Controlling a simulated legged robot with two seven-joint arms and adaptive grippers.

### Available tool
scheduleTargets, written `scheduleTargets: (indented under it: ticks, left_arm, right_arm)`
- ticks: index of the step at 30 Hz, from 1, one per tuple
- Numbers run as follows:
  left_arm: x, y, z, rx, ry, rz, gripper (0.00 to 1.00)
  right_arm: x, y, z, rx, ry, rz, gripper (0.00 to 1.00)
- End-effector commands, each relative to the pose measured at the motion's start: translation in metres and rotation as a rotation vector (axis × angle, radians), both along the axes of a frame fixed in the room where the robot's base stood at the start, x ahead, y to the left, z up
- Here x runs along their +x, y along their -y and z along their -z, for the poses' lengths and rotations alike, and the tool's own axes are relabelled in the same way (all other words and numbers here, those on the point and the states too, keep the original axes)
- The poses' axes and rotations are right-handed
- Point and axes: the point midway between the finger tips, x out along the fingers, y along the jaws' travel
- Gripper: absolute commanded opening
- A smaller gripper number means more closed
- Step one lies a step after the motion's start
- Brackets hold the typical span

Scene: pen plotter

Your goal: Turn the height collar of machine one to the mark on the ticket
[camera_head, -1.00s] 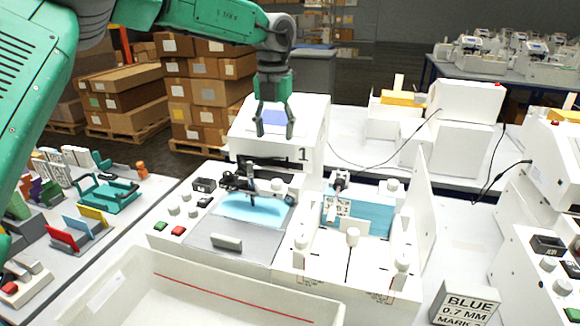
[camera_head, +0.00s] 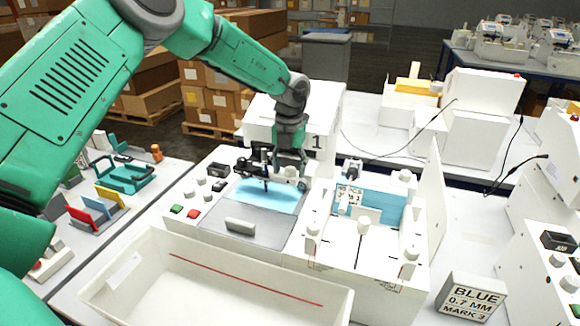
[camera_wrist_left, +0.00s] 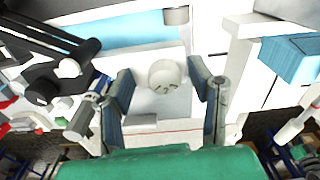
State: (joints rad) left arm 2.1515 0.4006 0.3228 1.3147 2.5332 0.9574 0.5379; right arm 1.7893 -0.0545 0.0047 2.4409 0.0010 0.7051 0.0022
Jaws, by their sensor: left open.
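Machine one (camera_head: 262,128), a white plotter marked "1", stands at centre with a blue sheet on its bed (camera_head: 268,196). Its height collar, a round white knob, sits at the right of the pen carriage (camera_head: 256,168). In the left wrist view the collar (camera_wrist_left: 166,74) shows marks on its face, too small to read surely. My left gripper (camera_head: 290,178) points down at the collar. In the left wrist view its open fingers (camera_wrist_left: 161,82) stand on either side of the collar, with gaps showing. The ticket (camera_head: 468,299) reads "BLUE 0.7 MM MARK 3". My right gripper is out of view.
A white bin (camera_head: 215,292) with a red line stands in front of machine one. A white pen station (camera_head: 365,245) with several posts and an upright side panel (camera_head: 436,205) is to its right. Coloured holders (camera_head: 95,208) stand on the left table. Another machine (camera_head: 548,215) is at far right.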

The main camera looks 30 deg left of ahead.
Motion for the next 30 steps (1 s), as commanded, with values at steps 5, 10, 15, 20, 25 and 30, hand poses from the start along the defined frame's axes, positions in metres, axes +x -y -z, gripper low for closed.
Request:
scheduleTargets:
  ticks: [5,10,15,20,25,30]
  left_arm:
    - [0.000,0.001,0.000,0.001,0.001,0.000,0.48]
    - [0.000,0.002,-0.001,0.001,0.001,0.000,0.00]
    - [0.000,0.001,-0.001,-0.001,0.001,0.002,0.00]
    - [0.000,0.000,-0.001,-0.002,0.002,0.022,0.00]
    - [0.000,0.001,-0.001,-0.003,0.002,0.089,0.00]
    - [0.000,0.000,-0.002,-0.003,0.003,0.208,0.00]
  right_arm:
    - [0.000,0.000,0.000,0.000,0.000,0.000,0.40]
    - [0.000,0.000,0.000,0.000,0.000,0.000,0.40]
    - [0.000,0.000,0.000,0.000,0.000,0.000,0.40]
    - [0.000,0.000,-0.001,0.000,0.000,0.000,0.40]
    - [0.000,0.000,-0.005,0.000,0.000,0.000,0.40]
    - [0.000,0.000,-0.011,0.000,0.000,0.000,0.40]
